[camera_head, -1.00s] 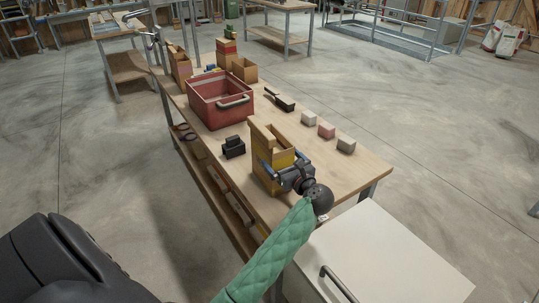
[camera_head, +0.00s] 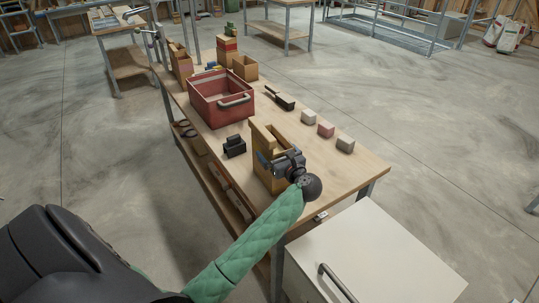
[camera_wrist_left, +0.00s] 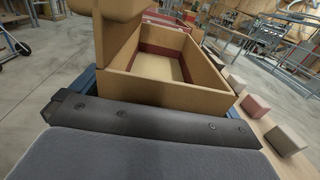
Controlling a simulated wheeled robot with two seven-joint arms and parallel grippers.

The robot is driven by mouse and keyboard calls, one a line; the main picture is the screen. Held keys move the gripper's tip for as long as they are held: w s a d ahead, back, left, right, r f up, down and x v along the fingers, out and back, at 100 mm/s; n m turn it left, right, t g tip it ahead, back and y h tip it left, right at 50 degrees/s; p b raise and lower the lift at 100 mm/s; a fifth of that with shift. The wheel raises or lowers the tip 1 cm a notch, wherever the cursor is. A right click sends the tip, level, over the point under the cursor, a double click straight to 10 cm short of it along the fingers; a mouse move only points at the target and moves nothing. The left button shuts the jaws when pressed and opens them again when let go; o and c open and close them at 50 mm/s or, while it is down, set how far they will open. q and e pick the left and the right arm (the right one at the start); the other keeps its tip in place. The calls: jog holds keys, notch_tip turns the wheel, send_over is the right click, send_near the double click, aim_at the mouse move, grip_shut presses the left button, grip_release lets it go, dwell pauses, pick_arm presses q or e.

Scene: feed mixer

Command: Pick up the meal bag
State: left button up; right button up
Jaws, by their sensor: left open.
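A tan, open-topped, box-shaped bag (camera_head: 267,172), which I take for the meal bag, stands upright on the near part of the workbench. In the left wrist view, the bag (camera_wrist_left: 160,87) fills the middle, with a maroon band inside and a raised flap at its left. My left gripper (camera_head: 280,161) is at the bag's near upper side, jaws open. Its blue fingers show low on both sides of the bag in the wrist view. I cannot tell whether they touch it. The bag's near side is partly hidden by the gripper. My right gripper is not in view.
On the workbench (camera_head: 345,178) are a red crate (camera_head: 222,108), a black holder (camera_head: 234,147), small blocks (camera_head: 326,130) and a dark tool (camera_head: 285,102). More tan open containers (camera_head: 245,69) stand at the back. A white cabinet (camera_head: 375,255) adjoins the near end.

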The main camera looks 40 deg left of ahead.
pick_arm(q)
jog(key=shift+c, duration=0.2)
jog(key=c, duration=1.5)
jog(key=shift+r, duration=0.1)
jog(key=shift+c, duration=1)
